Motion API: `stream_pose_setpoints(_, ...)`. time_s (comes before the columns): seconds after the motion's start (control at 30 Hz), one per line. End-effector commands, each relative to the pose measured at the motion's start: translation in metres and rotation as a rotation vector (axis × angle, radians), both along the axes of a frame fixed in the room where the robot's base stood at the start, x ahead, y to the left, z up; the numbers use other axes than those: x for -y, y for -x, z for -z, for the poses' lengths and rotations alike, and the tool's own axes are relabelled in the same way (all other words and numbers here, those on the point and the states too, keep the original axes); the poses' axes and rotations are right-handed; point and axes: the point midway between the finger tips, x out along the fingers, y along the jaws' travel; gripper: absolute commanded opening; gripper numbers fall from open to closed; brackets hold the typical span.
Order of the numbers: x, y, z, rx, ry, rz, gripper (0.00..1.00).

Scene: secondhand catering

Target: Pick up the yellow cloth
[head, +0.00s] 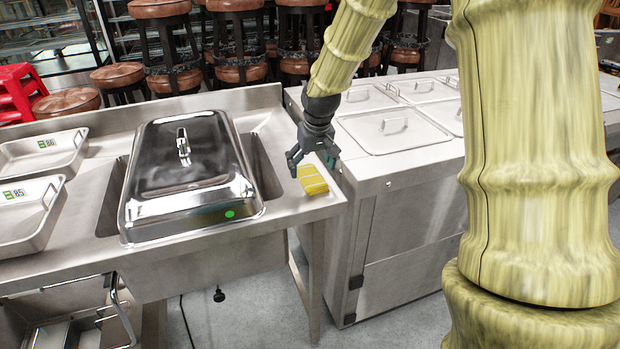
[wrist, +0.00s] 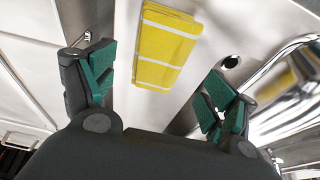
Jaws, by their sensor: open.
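The yellow cloth (head: 312,180) is folded, with pale stripes, and lies flat on the right end of the steel sink counter near its front edge.
A large shiny lidded chafing dish (head: 185,180) stands left of the cloth, over the sink. Steel trays (head: 28,215) lie further left. A steel unit with lidded pans (head: 400,128) stands to the right. Bar stools (head: 165,45) are behind. The counter's edge is close to the cloth.

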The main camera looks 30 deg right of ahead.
Motion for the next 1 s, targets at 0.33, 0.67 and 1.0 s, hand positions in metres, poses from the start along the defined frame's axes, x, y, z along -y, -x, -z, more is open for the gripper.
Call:
stream_pose_setpoints(0.33, 0.003, -0.005, 0.035, -0.002, 0.000, 0.000, 0.86)
stream_pose_setpoints(0.67, 0.003, -0.007, 0.038, 0.000, 0.000, 0.000, 0.84)
stream_pose_setpoints(1.0, 0.003, -0.007, 0.038, 0.000, 0.000, 0.000, 0.35)
